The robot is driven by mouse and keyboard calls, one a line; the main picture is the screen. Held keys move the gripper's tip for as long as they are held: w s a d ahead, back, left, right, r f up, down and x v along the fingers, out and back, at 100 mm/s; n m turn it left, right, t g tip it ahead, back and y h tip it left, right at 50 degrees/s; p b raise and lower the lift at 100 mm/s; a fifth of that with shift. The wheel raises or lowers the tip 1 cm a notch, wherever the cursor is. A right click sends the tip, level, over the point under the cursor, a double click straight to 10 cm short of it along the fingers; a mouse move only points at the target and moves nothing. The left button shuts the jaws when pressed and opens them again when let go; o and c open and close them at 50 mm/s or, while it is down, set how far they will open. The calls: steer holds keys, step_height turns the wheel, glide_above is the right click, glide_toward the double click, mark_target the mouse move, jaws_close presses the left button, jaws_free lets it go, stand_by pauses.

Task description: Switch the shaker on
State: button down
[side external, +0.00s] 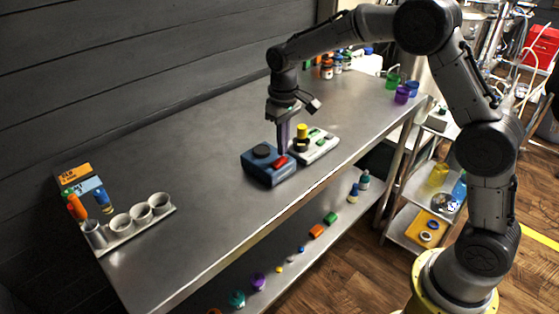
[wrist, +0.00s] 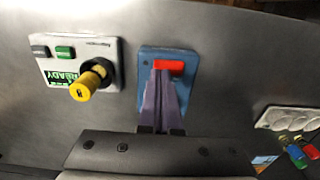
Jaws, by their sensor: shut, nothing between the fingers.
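In the wrist view the blue device (wrist: 189,72) lies straight ahead, with the red switch (wrist: 172,65) at the fingertips. My gripper (side external: 283,152) points down over the switch, shut and empty. Its purple fingers (wrist: 165,74) overlap the near edge of the switch in the wrist view. I cannot tell whether they touch it or which way the switch is set.
A white box (side external: 318,151) with a yellow knob (side external: 302,131) stands close beside the blue device; a green display and buttons show on it in the wrist view. A cup rack (side external: 140,232) stands at the table's left end. Bottles (side external: 327,70) stand at the back. The table between is clear.

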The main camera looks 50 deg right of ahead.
mark_target(283, 158)
steer(key=shift+f, duration=0.95)
stand_by(0.7)
steer(key=shift+r, duration=3.55)
steer(key=s+r+t, duration=0.4)
steer(key=s+r, duration=0.9)
steer(key=r, duration=0.1)
steer(key=s+f, duration=0.4)
steer(key=s, duration=0.5)
steer(key=s+f+t, duration=0.1)
steer(key=s+f, duration=0.3)
steer(key=s, duration=0.4)
steer(key=shift+s+d+f+t, duration=0.2)
steer(key=shift+s+d+t, duration=0.1)
steer(key=shift+s+d, duration=0.1)
